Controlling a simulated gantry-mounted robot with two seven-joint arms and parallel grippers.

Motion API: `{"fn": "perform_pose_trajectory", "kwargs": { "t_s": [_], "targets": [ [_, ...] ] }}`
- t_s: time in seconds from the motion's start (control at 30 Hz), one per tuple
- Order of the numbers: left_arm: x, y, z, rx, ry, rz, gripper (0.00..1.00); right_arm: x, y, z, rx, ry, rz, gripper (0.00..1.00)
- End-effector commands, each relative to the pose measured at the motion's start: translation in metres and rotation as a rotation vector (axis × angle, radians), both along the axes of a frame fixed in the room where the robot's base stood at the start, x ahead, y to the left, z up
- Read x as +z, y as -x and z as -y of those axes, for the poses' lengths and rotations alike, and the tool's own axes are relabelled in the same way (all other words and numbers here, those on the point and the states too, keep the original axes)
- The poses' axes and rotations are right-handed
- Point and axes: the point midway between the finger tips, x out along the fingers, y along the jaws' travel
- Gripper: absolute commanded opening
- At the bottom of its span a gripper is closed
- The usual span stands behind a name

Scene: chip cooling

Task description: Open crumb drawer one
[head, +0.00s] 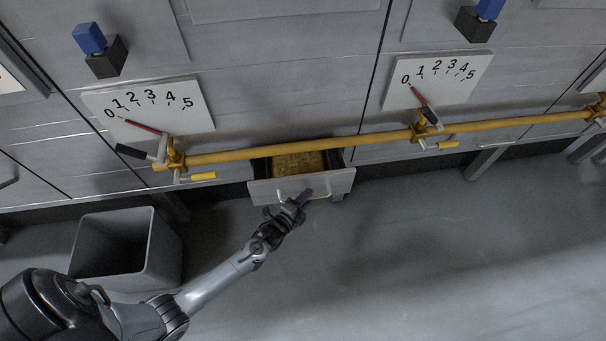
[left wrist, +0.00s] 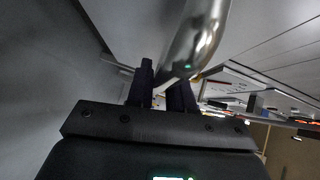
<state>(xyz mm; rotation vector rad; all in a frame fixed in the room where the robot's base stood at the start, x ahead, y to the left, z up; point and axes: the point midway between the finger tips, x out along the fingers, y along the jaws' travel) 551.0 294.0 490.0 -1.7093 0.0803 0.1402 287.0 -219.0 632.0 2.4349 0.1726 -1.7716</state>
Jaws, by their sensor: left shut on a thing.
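The crumb drawer (head: 338,184) is a grey drawer below the yellow pipe in the head view. It stands pulled out from the cabinet, and yellowish-brown crumbs (head: 298,164) show inside. My left gripper (head: 303,197) is at the drawer's front, at its curved metal handle (head: 322,192). In the left wrist view, the two dark fingers (left wrist: 164,85) are at the shiny handle bar (left wrist: 200,35), shut on it. The handle's far end is partly hidden by the gripper in the head view. My right gripper is not in view.
A yellow pipe (head: 240,154) with valve levers runs along the cabinet front, just above the drawer. Two dial plates (head: 190,118) (head: 462,70) sit above it. A grey open bin (head: 166,250) stands at the lower left. The floor at the right is clear.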

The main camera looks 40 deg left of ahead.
Motion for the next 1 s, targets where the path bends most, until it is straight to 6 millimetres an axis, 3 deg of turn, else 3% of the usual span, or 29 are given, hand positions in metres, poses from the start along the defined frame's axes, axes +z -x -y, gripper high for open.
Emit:
{"fn": "perform_pose_trajectory", "kwargs": {
  "t_s": [0.03,0.1,0.5,0.8,1.0],
  "targets": [
    [0.008,0.01,0.012,-0.002,0.001,0.0,0.0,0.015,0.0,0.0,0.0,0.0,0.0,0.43],
    [0.008,0.024,0.027,-0.002,0.002,0.001,0.0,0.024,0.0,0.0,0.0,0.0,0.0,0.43],
    [0.005,0.097,0.106,-0.001,0.003,0.004,0.0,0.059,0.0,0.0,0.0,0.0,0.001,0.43],
    [0.004,0.134,0.147,-0.001,0.001,0.006,0.0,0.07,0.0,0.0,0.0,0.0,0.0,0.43],
    [0.003,0.145,0.159,0.0,0.0,0.008,0.0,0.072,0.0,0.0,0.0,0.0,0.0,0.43]
  ]
}}
